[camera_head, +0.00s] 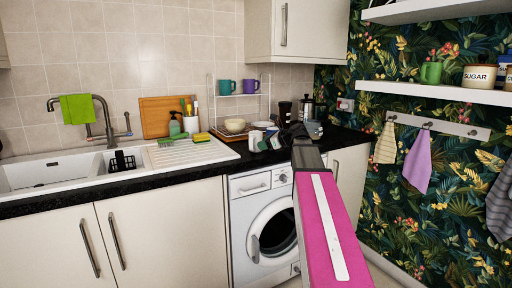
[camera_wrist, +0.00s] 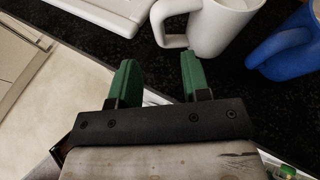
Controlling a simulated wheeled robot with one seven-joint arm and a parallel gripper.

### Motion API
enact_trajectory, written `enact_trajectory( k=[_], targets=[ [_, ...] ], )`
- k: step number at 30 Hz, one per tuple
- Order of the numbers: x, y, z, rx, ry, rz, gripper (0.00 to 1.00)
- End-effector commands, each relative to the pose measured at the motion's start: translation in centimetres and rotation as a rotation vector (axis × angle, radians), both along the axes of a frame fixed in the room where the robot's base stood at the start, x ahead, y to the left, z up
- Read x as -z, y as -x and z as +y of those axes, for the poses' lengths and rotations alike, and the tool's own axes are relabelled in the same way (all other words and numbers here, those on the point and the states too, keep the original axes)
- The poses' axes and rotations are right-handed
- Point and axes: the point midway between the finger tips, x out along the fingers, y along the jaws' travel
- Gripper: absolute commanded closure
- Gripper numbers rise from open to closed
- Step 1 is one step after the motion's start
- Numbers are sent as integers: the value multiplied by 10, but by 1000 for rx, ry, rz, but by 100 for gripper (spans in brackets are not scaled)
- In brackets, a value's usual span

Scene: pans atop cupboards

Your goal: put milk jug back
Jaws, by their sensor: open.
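A white jug or mug (camera_wrist: 222,25) stands on the black worktop at the top of the wrist view; its handle points toward my gripper. I cannot tell for sure whether it is the milk jug. My gripper (camera_wrist: 158,68) is open, with green fingers apart and nothing between them. The handle lies just beyond the fingertips, seemingly not touched. In the head view, my gripper (camera_head: 268,144) is over the worktop's front part, right of the drainer. A white vessel (camera_head: 256,137) shows close behind its fingers. My arm hides part of the worktop there.
A blue mug (camera_wrist: 290,48) stands right of the white vessel. A wire rack (camera_head: 238,103) holds a teal mug, a purple mug and a bowl. The sink drainer (camera_head: 192,152) is left. A wall shelf (camera_head: 430,95) holds a green mug and a sugar pot (camera_head: 478,77).

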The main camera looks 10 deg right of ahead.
Motion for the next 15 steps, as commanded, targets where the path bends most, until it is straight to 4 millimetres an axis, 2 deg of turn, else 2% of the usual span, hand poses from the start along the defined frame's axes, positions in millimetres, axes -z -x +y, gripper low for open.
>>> enact_trajectory(
  k=[1, 6, 15],
  targets=[
    [-4, 8, -7, 2, 0, -1, 57],
    [-12, 20, -21, 1, -1, -1, 57],
    [-14, 26, -27, -2, 3, 0, 57]
  ],
)
